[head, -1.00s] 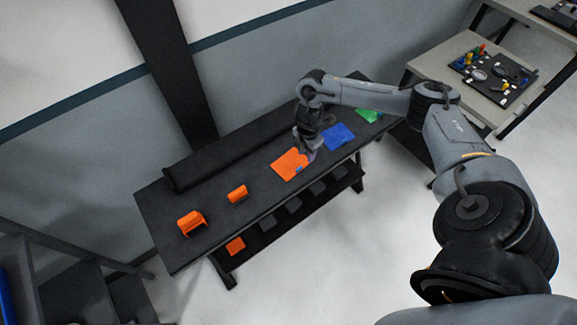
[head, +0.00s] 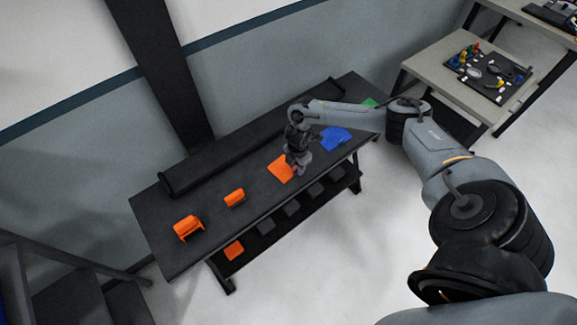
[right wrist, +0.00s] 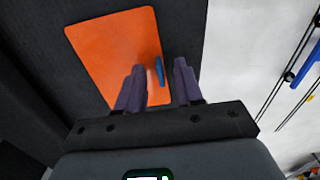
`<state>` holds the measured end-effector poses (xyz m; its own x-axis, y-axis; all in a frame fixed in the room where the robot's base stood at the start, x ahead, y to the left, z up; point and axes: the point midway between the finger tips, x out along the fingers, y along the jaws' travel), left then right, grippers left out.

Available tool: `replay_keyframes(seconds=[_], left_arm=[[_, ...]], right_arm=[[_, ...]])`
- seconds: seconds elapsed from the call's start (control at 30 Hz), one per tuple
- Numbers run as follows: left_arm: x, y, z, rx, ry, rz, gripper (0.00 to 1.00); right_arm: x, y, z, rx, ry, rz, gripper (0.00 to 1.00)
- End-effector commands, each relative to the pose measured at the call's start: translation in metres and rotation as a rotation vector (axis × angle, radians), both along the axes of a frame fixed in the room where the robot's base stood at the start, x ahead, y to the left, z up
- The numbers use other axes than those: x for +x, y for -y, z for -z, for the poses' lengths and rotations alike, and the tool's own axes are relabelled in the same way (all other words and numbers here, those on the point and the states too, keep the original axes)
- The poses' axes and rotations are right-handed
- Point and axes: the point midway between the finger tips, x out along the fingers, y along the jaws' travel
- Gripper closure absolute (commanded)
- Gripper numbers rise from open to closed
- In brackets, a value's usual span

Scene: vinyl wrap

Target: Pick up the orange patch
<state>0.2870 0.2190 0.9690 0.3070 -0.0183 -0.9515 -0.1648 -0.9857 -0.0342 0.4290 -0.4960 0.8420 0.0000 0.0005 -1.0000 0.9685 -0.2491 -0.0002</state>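The orange patch (head: 278,169) lies flat on the dark table, partly hidden by my right gripper in the head view. It also shows in the right wrist view (right wrist: 108,45), with a small blue tab near its right edge. My right gripper (head: 301,170) is over the patch's right edge. In the right wrist view its two purple fingers (right wrist: 159,66) are apart, with the patch edge and the blue tab showing between them. It holds nothing; whether the fingertips touch the patch I cannot tell. My left gripper is not in view.
A blue patch (head: 335,138) and a green patch (head: 369,102) lie farther right on the table (head: 165,250). Two orange holders (head: 187,228) (head: 235,197) stand to the left. A black roll (head: 250,137) lies along the back. A lower shelf holds an orange piece (head: 233,250) and dark blocks.

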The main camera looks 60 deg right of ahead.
Motion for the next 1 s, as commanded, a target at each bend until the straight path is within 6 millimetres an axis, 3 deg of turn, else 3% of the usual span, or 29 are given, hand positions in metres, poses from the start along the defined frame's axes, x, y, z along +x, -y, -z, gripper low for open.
replay_keyframes(seconds=[0.37,0.6,1.0], left_arm=[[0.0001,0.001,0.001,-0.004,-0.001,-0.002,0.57],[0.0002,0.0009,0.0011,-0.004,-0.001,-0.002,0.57],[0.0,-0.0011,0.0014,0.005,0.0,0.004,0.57]], right_arm=[[-0.0004,-0.0002,0.0084,0.0,0.0,0.0,0.65],[-0.0004,-0.0001,0.0082,0.0,0.0,0.0,1.0],[-0.0003,0.0,0.0078,0.0,0.0,0.0,1.0]])
